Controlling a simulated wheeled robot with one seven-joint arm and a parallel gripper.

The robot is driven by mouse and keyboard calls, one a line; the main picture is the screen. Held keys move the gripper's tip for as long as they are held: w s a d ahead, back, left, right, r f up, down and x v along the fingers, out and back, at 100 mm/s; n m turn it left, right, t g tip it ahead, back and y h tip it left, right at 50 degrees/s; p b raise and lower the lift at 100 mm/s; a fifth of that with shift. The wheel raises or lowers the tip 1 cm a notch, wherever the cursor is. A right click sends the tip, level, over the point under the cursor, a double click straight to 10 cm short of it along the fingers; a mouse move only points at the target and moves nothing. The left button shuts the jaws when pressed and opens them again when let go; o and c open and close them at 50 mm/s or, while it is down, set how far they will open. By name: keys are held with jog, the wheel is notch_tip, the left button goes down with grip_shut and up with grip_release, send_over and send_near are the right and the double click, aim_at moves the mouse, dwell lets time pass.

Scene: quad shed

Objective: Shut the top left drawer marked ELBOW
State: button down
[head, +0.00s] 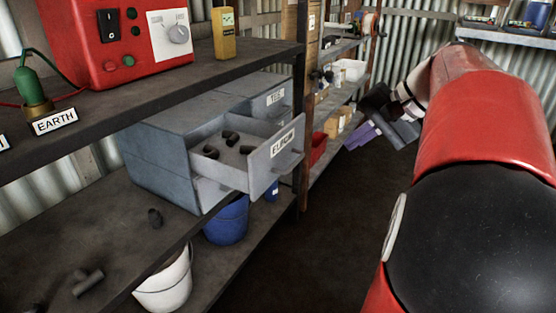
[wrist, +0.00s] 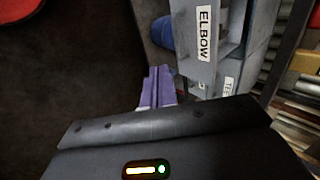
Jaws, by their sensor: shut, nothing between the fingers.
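The ELBOW drawer (head: 263,163) is pulled out of a grey drawer cabinet (head: 160,160) on the shelf. Several dark elbow fittings (head: 232,137) lie inside it. Its front shows a white ELBOW label and a small handle. In the wrist view the ELBOW drawer front (wrist: 207,60) is at the upper middle right, with its label turned sideways. My gripper (head: 352,138) has purple fingers, is shut and empty, and is in open air to the right of the drawer, apart from it. The shut fingers also show in the wrist view (wrist: 158,75), left of the drawer front.
A TEE drawer (head: 268,101) is beside it, nearer the shelf post. Blue (head: 227,220) and white (head: 168,282) buckets stand below and in front of the cabinet. The upper shelf (head: 150,92) overhangs the cabinet. The floor (head: 330,235) right of the shelf is clear.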

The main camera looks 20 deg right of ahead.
jog(key=w+r+b+x, duration=0.1)
jog(key=w+x, duration=0.1)
jog(key=x, duration=1)
jog(key=shift+w+a, duration=0.15)
jog(key=shift+a, duration=0.45)
jog(key=w+a+p, duration=0.1)
jog(key=w+a, duration=0.2)
jog(key=w, duration=0.1)
jog(key=w+a+p, duration=0.1)
jog(key=w+a, duration=0.3)
jog(key=w, duration=0.1)
jog(key=w+a+p, duration=0.2)
jog(key=w+a, duration=0.1)
jog(key=w, duration=0.1)
jog(key=shift+w+a, duration=0.35)
jog(key=shift+r, duration=0.1)
